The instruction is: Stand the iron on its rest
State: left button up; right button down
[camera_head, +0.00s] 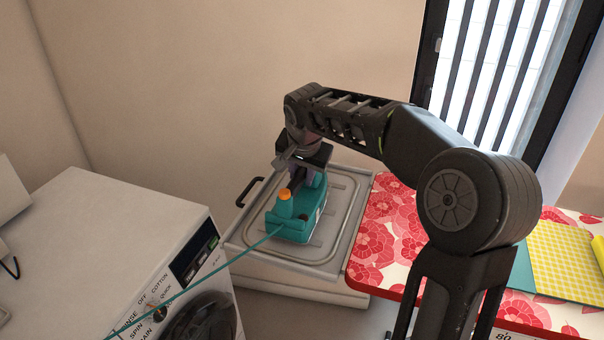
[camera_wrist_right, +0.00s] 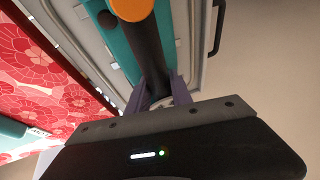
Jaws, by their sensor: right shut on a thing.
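The teal iron (camera_head: 290,226) with an orange knob is over the grey metal rest (camera_head: 335,237), a tray-like plate at the end of the ironing board. It looks upright, sole down; I cannot tell whether it touches the rest. My right gripper (camera_head: 305,178) is shut on the iron's dark handle from above. In the right wrist view the gripper's fingers (camera_wrist_right: 157,90) close around the handle, with the teal body (camera_wrist_right: 120,50) and orange knob (camera_wrist_right: 130,8) beyond. The iron's underside is hidden. My left gripper is not in view.
A teal cord (camera_head: 195,284) runs from the iron across the front of a white washing machine (camera_head: 110,235). The red floral ironing board (camera_head: 395,235) lies right of the rest, with folded yellow checked cloth (camera_head: 565,262) on it. A black handle (camera_head: 248,190) sticks out at the rest's left.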

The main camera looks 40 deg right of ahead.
jog(key=shift+f+b, duration=0.4)
jog(key=shift+b, duration=0.15)
jog(key=c, duration=1.4)
grip_release()
jog(key=o, duration=0.3)
jog(key=shift+o, duration=0.2)
jog(key=shift+s+f, duration=0.1)
jog(key=shift+f, duration=0.1)
jog(key=v, duration=0.8)
jog(key=shift+r, duration=0.1)
